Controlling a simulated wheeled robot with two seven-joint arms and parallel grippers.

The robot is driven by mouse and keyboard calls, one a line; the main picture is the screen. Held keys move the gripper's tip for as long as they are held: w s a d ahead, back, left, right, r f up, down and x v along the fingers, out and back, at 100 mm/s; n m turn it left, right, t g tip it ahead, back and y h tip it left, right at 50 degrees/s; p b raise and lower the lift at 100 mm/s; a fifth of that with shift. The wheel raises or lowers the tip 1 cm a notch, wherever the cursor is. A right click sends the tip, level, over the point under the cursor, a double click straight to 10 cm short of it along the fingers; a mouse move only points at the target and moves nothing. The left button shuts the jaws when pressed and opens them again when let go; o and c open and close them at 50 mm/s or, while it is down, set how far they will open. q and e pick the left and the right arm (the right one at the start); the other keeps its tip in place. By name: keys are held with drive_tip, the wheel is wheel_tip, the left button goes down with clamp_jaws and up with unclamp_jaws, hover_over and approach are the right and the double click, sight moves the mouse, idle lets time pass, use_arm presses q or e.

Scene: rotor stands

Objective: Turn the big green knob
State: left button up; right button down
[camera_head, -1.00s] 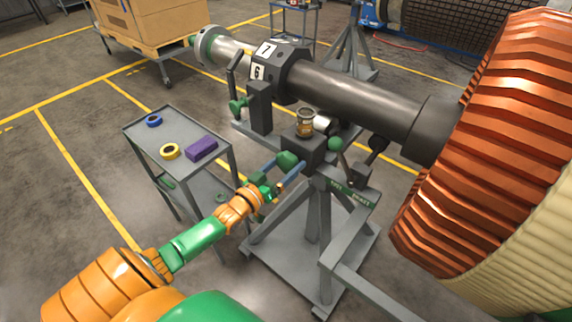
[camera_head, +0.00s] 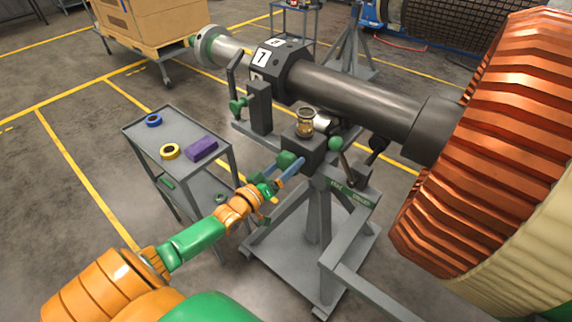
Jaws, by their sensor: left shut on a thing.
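The big green knob (camera_head: 287,159) sticks out of the left side of the dark block on top of the grey rotor stand (camera_head: 318,215). My left gripper (camera_head: 291,164) reaches it from the lower left and is shut on it. One blue finger lies across the near side of the knob; the other finger is mostly hidden. The dark rotor shaft (camera_head: 350,98) lies above the block, and its collar (camera_head: 285,72) shows a white label with 7. My right gripper is not in view.
A grey cart (camera_head: 135,133) left of the stand holds a blue ring, a yellow ring and a purple box (camera_head: 201,148). A green-balled lever (camera_head: 335,144) stands right of the block. A smaller green knob (camera_head: 238,105) sits at the left bracket. The large copper rotor (camera_head: 480,140) fills the right.

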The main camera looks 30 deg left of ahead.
use_arm(q)
drive_tip(key=shift+f, duration=0.1)
drive_tip(key=o, duration=1.1)
drive_tip(key=s, duration=0.7)
drive_tip(key=shift+a+p, duration=0.25)
drive_tip(key=shift+p, duration=0.05)
drive_tip(key=s+d+f+m+g+y, duration=0.15)
drive_tip(key=s+f+g, duration=0.45)
drive_tip(key=f, duration=0.7)
drive_tip(key=s+d+f+m+g, duration=0.2)
drive_tip(key=s+f+g, duration=0.2)
drive_tip(key=s+f, duration=0.65)
drive_tip(key=s+d+f+m+g, duration=0.1)
drive_tip(key=s+d+f+g, duration=0.1)
drive_tip(key=s, duration=0.3)
drive_tip(key=s+d+f+m+g, duration=0.2)
drive_tip(key=s+d+f, duration=0.1)
drive_tip(key=s+f, duration=0.2)
drive_tip(key=s+d+f+m+g, duration=0.2)
drive_tip(key=s+f+g, duration=0.1)
drive_tip(key=s+f, duration=0.1)
drive_tip(key=shift+s+d+f, duration=0.1)
drive_tip(key=shift+s+d, duration=0.2)
drive_tip(key=shift+s, duration=0.6)
